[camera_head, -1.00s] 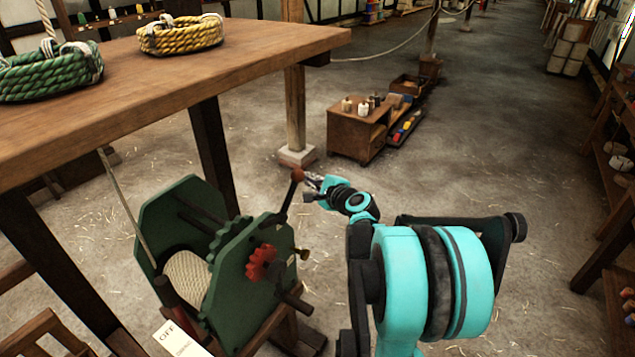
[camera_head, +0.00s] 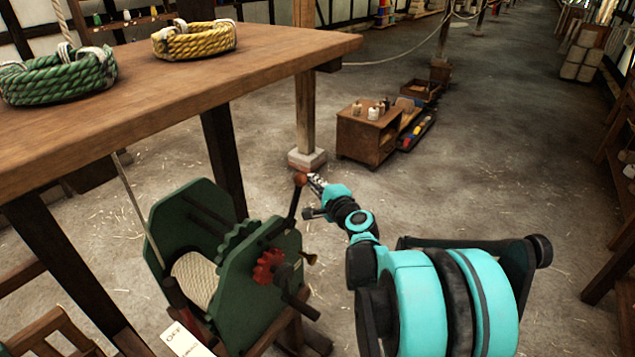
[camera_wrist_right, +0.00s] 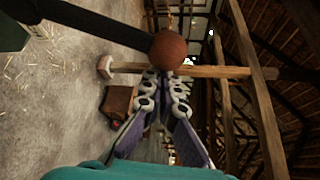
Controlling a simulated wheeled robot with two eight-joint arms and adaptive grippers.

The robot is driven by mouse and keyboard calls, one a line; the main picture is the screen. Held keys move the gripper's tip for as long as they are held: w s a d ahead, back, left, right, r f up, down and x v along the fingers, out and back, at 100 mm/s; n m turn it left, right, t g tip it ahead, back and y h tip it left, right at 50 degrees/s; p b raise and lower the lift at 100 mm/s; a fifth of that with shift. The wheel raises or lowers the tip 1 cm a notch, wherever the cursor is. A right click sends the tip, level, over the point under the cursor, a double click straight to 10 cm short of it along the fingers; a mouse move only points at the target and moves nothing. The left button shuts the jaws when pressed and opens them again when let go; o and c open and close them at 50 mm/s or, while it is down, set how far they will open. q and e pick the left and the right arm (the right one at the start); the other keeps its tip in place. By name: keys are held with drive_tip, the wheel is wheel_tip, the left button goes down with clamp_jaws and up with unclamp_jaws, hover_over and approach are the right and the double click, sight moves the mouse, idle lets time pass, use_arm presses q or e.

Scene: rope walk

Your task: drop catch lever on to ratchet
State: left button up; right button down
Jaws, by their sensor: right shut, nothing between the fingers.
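The catch lever (camera_head: 293,205) is a dark bar with a red-brown ball knob (camera_head: 300,179). It stands tilted up from the side of a green winch (camera_head: 262,318). A green toothed wheel (camera_head: 238,238), which looks like the ratchet, sits at the winch top; a red toothed piece (camera_head: 268,266) is on its side. My right gripper (camera_head: 315,184) is shut and empty, right beside the knob. In the right wrist view the knob (camera_wrist_right: 168,50) lies just beyond the shut fingertips (camera_wrist_right: 165,74); whether they touch I cannot tell. My left gripper is out of view.
A low wooden cabinet (camera_head: 365,140) stands beyond on the floor. Open floor lies to the right.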

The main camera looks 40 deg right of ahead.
sight(302, 179)
drive_tip(key=a, duration=0.1)
drive_tip(key=a+r+p, duration=0.1)
drive_tip(key=s+a+r, duration=0.1)
drive_tip(key=shift+a+p, duration=0.3)
drive_tip(key=shift+s+a+r+p, duration=0.1)
drive_tip(key=shift+s+a+p, duration=0.05)
drive_tip(key=shift+a, duration=0.35)
drive_tip(key=shift+s+a+r+p, duration=0.1)
drive_tip(key=shift+s+a+p, duration=0.05)
drive_tip(key=shift+a, duration=0.55)
drive_tip(key=shift+f, duration=0.1)
